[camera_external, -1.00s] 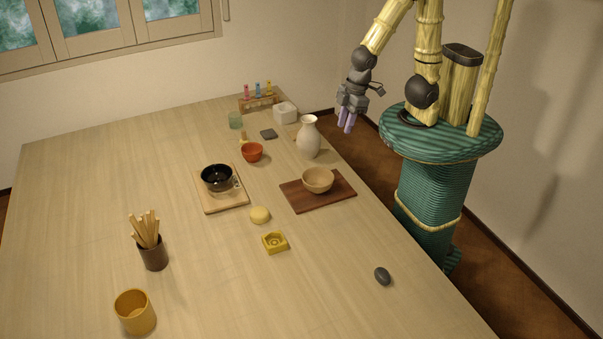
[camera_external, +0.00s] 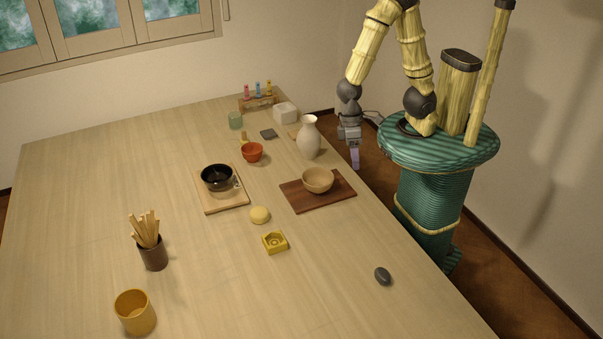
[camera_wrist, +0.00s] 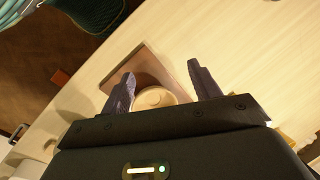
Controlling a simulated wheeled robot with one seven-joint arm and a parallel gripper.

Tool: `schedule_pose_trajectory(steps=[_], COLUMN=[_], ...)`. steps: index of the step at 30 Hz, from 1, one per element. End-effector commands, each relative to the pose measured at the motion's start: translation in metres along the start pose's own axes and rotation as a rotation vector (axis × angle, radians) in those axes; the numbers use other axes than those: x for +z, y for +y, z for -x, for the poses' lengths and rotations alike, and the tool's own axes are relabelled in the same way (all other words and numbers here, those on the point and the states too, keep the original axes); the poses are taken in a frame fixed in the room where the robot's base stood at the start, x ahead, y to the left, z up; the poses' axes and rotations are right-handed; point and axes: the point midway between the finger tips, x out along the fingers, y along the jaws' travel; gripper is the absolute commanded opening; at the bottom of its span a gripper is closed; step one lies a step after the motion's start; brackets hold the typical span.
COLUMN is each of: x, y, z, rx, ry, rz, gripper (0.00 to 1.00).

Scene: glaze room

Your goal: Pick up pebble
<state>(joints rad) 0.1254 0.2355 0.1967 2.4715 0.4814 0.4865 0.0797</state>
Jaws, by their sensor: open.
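The pebble (camera_external: 383,276) is a small, dark grey, smooth oval lying on the bare front right part of the table. My gripper (camera_external: 355,160) hangs pointing down beside the table's right edge, near the white vase and well away from the pebble. In the wrist view my gripper (camera_wrist: 160,75) is open, its two dark fingers apart with nothing held between them. The pebble is not clearly visible in the wrist view.
A tan bowl (camera_external: 318,179) sits on a dark wooden board (camera_external: 335,196), with a white vase (camera_external: 309,137) behind. A yellow square dish (camera_external: 275,243) and a yellow round lump (camera_external: 260,215) lie left of the pebble. The table around the pebble is clear.

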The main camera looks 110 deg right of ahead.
Motion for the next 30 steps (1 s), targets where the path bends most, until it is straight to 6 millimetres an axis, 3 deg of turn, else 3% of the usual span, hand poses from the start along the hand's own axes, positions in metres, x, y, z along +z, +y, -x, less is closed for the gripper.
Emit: schedule_pose_trajectory(steps=[1,3,12,19,30], x=[0.001,0.005,0.006,-0.015,-0.018], y=[-0.007,-0.022,-0.101,-0.149,-0.156], z=[-0.024,-0.043,-0.101,-0.111,-0.107], rx=[-0.035,-0.091,-0.352,-0.523,-0.548], ry=[-0.058,-0.140,-0.521,-0.763,-0.796], rz=[-0.080,-0.199,-0.710,-1.014,-1.059], gripper=[0.62,0.62,0.62,0.62,0.62])
